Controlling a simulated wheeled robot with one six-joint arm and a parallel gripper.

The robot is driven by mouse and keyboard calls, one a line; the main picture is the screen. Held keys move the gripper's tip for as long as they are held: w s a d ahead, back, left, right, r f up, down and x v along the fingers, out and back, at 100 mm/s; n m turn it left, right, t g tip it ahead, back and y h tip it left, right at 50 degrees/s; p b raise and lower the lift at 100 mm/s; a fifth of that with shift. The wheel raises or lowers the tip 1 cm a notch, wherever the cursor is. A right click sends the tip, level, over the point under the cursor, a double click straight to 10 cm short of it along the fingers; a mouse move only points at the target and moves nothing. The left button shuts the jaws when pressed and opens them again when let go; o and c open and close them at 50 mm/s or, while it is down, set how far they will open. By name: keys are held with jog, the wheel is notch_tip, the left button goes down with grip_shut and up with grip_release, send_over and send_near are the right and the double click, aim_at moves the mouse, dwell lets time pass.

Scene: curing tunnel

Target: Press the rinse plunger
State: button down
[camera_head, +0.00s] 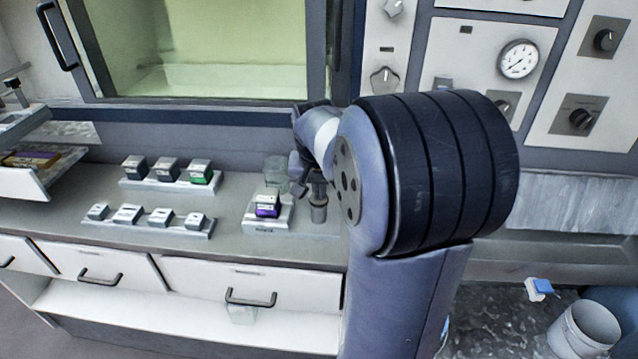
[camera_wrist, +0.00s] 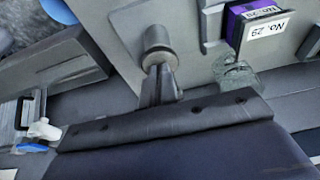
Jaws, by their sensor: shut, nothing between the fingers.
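The rinse plunger, a short grey cylinder with a rounded top, stands on the counter beside the purple block in the head view (camera_head: 318,211). In the wrist view it appears as a grey cylinder (camera_wrist: 157,40) just beyond my fingertips. My gripper (camera_head: 317,186) points down over the plunger's top in the head view. In the wrist view my gripper (camera_wrist: 158,68) is shut and empty, its tips at the plunger's near end. I cannot tell whether they touch it. My arm hides the counter to the right of the plunger.
A purple block (camera_head: 267,207) labelled No. 29 sits on a small stand left of the plunger. A clear glass vessel (camera_head: 275,170) stands behind it. Two racks of small blocks (camera_head: 150,226) lie further left. A pressure gauge (camera_head: 518,58) is on the back panel.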

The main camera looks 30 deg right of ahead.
notch_tip(320, 180, up, 4)
jog(key=p, duration=0.3)
jog(key=shift+r, duration=0.1)
jog(key=v, duration=0.9)
jog(key=shift+s+r+b, duration=0.2)
jog(key=shift+r+b, duration=0.1)
jog(key=shift+b, duration=0.05)
jog(key=shift+a, duration=0.1)
